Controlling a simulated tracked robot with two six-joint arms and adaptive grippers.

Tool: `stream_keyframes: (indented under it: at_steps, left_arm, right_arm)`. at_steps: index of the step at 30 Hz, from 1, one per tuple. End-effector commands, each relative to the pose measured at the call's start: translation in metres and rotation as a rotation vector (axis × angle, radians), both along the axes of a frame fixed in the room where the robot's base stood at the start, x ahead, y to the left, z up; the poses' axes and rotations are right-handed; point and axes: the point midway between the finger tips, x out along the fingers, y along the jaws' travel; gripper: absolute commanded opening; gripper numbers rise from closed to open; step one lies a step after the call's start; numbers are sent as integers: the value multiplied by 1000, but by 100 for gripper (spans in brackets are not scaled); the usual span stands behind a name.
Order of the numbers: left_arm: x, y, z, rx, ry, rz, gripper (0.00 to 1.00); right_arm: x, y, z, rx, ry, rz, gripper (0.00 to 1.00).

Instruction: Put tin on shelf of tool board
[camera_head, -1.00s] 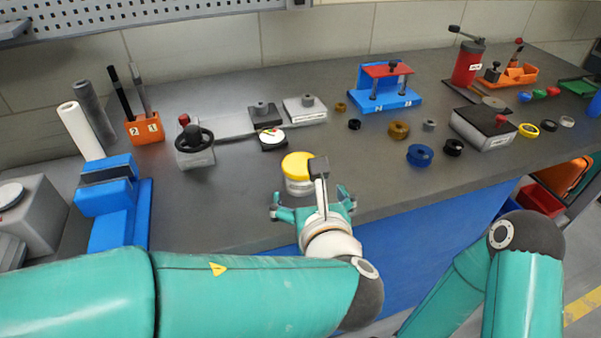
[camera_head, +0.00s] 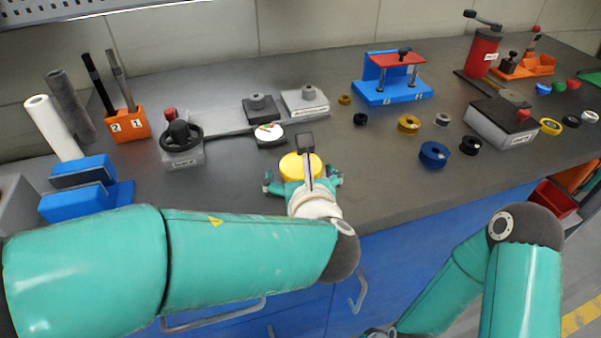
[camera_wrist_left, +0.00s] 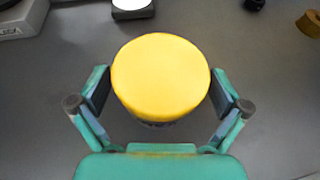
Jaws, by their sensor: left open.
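The tin with a yellow lid (camera_head: 291,166) stands upright on the grey workbench near its front edge. My left gripper (camera_head: 303,180) is open, with a finger on each side of the tin.
Several rings, including a blue one (camera_head: 433,154), lie to the right.

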Motion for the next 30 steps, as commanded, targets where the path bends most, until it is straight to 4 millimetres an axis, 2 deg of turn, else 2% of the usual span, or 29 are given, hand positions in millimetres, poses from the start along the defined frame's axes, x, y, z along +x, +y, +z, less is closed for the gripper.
stream_keyframes:
  at_steps: [5,20,30]
  left_arm:
    - [0,0,1,-1,0,0,100]
    - [0,1,2,-1,-2,3,17]
    - [0,2,7,-1,-3,4,15]
  right_arm:
    - [0,0,1,0,1,0,98]
    - [0,0,1,0,1,0,98]
    - [0,0,2,0,1,0,98]
